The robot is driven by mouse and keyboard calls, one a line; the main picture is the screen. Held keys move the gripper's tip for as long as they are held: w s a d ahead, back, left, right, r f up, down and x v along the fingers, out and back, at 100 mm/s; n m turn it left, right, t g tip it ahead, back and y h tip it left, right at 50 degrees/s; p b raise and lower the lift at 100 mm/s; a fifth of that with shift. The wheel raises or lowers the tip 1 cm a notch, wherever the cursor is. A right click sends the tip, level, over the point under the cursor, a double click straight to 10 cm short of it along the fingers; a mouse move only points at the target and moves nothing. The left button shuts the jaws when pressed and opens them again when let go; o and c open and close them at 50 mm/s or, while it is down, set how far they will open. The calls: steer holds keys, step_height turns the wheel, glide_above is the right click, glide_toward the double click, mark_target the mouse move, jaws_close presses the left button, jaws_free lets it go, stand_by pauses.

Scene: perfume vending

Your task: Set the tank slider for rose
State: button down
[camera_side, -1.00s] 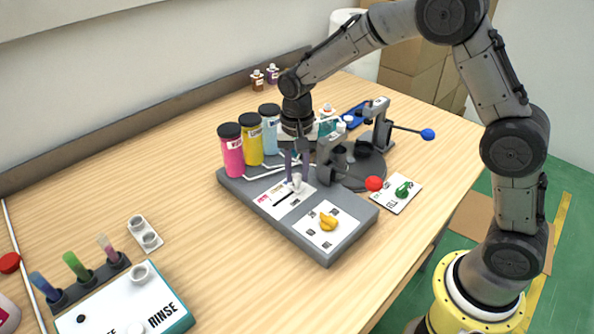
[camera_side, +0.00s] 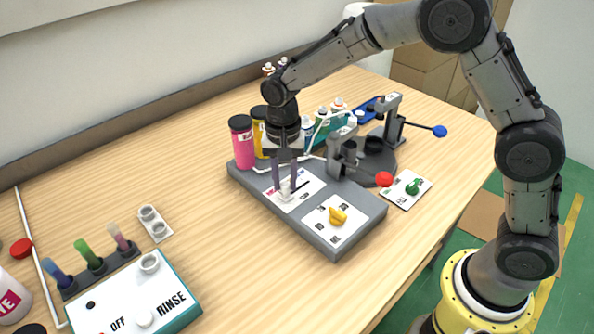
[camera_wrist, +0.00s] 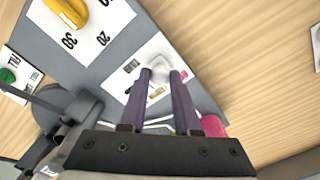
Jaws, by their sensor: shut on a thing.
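The white tank slider knob (camera_side: 286,196) sits on a white label plate (camera_side: 310,181) on the grey panel. It is toward the lower-left end of its dark slot in the side view, with the slot showing to its upper right. My gripper (camera_side: 285,184) points down with its purple fingers closed around the knob. In the wrist view, the gripper (camera_wrist: 160,78) has the white knob (camera_wrist: 158,90) between its fingertips. The pink tank (camera_side: 242,143) and yellow tank (camera_side: 260,128) stand behind the panel; their labels are too small to read. My wrist hides part of the tank row.
A yellow dial (camera_side: 338,216) is on the panel's near end. A red-ball lever (camera_side: 384,180) and blue-ball lever (camera_side: 440,131) stand to the right. A rinse box (camera_side: 180,315) and coloured tubes (camera_side: 88,254) are at lower left. The table between is clear.

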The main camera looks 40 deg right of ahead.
mark_target(284, 185)
steer(key=shift+a, duration=0.35)
steer(key=c, duration=0.6)
jaws_free()
steer(key=shift+d, duration=0.1)
step_height(284, 185, up, 14)
steer(key=shift+f, duration=0.1)
